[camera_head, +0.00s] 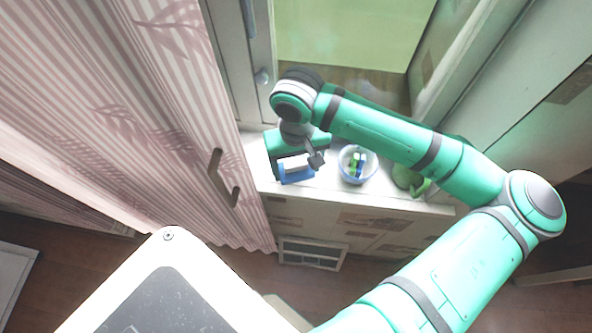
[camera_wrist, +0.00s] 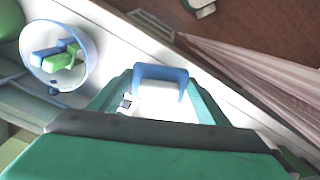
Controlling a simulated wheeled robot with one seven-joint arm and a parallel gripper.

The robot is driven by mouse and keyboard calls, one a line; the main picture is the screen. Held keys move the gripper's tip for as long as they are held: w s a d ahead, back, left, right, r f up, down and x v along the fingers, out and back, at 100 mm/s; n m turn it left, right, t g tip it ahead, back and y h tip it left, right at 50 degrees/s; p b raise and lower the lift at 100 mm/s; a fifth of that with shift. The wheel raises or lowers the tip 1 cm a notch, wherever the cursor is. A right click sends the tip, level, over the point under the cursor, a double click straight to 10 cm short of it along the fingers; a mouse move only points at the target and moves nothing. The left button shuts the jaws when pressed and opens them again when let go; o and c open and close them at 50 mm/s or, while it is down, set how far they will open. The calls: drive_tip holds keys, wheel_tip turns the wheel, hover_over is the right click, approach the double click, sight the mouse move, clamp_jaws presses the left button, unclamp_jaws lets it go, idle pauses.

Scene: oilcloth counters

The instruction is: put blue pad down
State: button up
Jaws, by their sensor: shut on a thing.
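The blue pad (camera_head: 297,174), blue with a white part, is in my gripper (camera_head: 292,160) above or at the white sill by the window; I cannot tell whether it touches the surface. In the wrist view the pad (camera_wrist: 161,74) sits between the two green fingers of my gripper (camera_wrist: 160,92), which is shut on it. My gripper hides part of the pad's near side.
A pale round bowl (camera_head: 345,173) holding blue and green items stands on the sill (camera_head: 327,187), right of the pad. A green object (camera_head: 412,182) lies farther right, partly under my arm. A striped pink curtain (camera_head: 120,110) hangs at the left.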

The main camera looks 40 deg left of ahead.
sight(297, 171)
drive_tip(key=shift+f, duration=1.55)
drive_tip(key=o, duration=0.9)
wheel_tip(297, 171, up, 12)
drive_tip(key=shift+r, duration=0.1)
